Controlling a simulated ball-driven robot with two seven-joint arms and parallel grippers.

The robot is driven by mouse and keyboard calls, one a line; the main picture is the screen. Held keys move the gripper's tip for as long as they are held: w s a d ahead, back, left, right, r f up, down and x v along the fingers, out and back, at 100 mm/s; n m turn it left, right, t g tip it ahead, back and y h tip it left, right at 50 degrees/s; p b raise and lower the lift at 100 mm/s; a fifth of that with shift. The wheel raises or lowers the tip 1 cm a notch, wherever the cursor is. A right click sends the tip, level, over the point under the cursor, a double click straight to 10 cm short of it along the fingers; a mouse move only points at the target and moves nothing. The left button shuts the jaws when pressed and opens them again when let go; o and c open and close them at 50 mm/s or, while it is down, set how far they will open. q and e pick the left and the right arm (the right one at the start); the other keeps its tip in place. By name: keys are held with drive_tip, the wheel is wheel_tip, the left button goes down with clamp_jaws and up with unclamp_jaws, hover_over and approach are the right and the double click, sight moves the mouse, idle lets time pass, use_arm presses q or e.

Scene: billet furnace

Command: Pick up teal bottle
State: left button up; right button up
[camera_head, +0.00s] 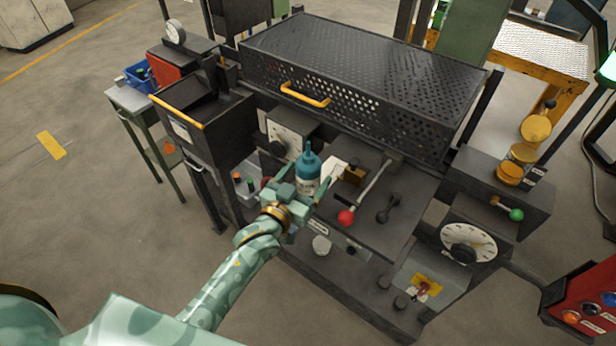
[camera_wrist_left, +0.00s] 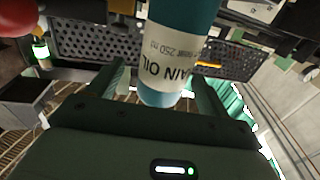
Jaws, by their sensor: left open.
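The teal bottle (camera_head: 307,168) stands upright on the dark machine's front deck, with a pale label. In the left wrist view the bottle (camera_wrist_left: 185,25) shows its cream label with "OIL" on it; its top is cut off by the picture edge. My left gripper (camera_head: 306,183) is at the bottle on its near side, with the fingers spread to either side of it. In the left wrist view the open fingers (camera_wrist_left: 162,85) flank the label end of the bottle. I cannot tell whether either finger touches it. My right gripper is out of view.
A red-knobbed lever (camera_head: 346,217) and a black dumbbell-shaped part (camera_head: 389,208) are right of the bottle. A perforated black cover (camera_head: 360,75) with a yellow handle rises behind. A grey bin (camera_head: 248,190) with small bottles is to the left.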

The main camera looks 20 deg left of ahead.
use_arm(q)
drive_tip(key=x, duration=0.4)
drive_tip(key=shift+w+a+r, duration=0.1)
drive_tip(key=shift+a+r, duration=0.05)
drive_tip(key=shift+c, duration=0.3)
drive_tip(key=c, duration=1)
drive_tip(key=shift+r, duration=0.1)
drive_tip(key=shift+c, duration=0.9)
drive_tip(key=shift+r, duration=0.1)
